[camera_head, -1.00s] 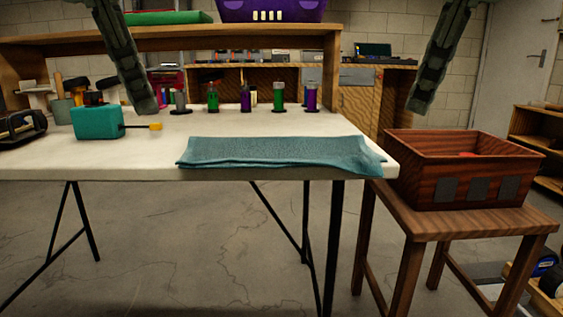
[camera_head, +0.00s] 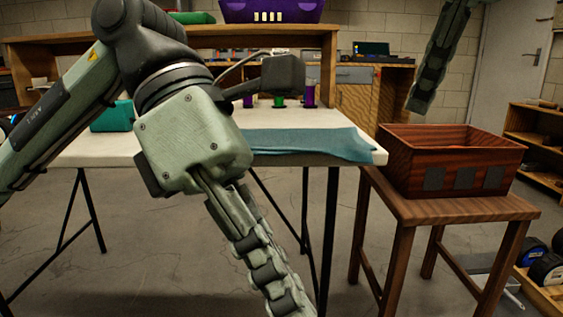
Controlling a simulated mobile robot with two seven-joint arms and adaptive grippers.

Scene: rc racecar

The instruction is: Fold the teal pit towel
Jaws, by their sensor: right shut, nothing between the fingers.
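The teal towel (camera_head: 310,145) lies flat along the front right edge of the white table (camera_head: 100,152). Its left part is hidden behind my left arm. My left gripper (camera_head: 275,285) hangs in the foreground, in front of the table edge, pointing down and slightly right. Its tips reach the bottom of the picture, and I cannot tell whether it is open. My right gripper (camera_head: 428,92) hangs at the upper right, above the wooden box and clear of the towel. It is shut and empty.
The open wooden box (camera_head: 450,165) stands on a small wooden stool (camera_head: 440,209) to the right of the table. Bottles (camera_head: 310,92) stand behind the towel. A teal block-shaped item (camera_head: 112,117) sits at the left, partly hidden by my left arm.

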